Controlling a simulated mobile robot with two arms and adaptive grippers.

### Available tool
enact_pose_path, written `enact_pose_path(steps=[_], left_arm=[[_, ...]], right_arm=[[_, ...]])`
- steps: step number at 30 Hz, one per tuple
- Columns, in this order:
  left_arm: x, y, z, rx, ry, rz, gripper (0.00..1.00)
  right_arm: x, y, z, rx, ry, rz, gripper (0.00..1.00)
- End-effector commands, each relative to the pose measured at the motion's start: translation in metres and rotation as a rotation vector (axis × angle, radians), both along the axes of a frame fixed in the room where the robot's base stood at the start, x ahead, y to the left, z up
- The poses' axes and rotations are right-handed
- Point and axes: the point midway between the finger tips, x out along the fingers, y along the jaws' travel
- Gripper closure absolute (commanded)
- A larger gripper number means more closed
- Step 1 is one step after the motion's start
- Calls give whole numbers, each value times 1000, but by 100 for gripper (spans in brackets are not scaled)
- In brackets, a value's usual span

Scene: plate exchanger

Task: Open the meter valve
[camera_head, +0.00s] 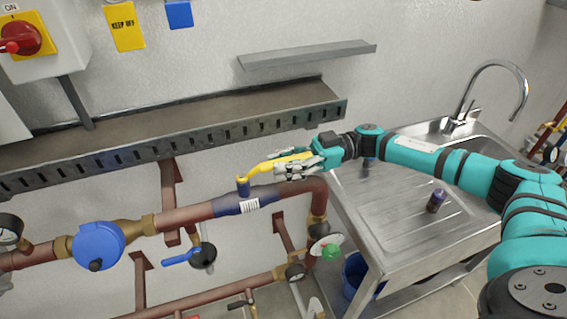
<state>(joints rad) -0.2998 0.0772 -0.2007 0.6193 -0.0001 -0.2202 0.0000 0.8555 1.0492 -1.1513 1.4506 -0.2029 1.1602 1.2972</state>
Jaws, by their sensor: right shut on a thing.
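The meter valve has a yellow lever handle (262,166) on a short blue stem (243,187). The stem stands on a blue-painted section of the pipe (228,206) with a barcode label. A round blue meter (98,243) sits on the same pipe further left. The handle points right and slightly up in the picture, roughly in line with the pipe. My right gripper (292,166) reaches in from the right and is shut on the handle's outer part, partly hiding it. My left gripper is out of view.
A metal cable tray (170,145) runs along the wall just behind the handle. A steel sink unit (385,215) with a dark bottle (436,200) stands under my right arm.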

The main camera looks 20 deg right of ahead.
Motion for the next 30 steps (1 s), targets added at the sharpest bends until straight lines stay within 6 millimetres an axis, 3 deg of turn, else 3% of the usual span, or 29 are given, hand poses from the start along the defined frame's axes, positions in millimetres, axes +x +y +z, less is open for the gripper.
enact_pose_path(steps=[1, 2, 6, 17, 30], left_arm=[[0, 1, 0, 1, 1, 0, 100], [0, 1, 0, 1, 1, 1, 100], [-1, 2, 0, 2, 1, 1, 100], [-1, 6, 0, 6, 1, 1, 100], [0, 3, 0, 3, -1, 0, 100]], right_arm=[[4, -1, 6, 8, -6, -11, 100], [4, -1, 6, 8, -7, -11, 72], [3, -1, 4, 6, -5, -8, 53], [1, -6, 2, 2, -2, -5, 53], [-2, -91, 1, 1, -2, -9, 53]])
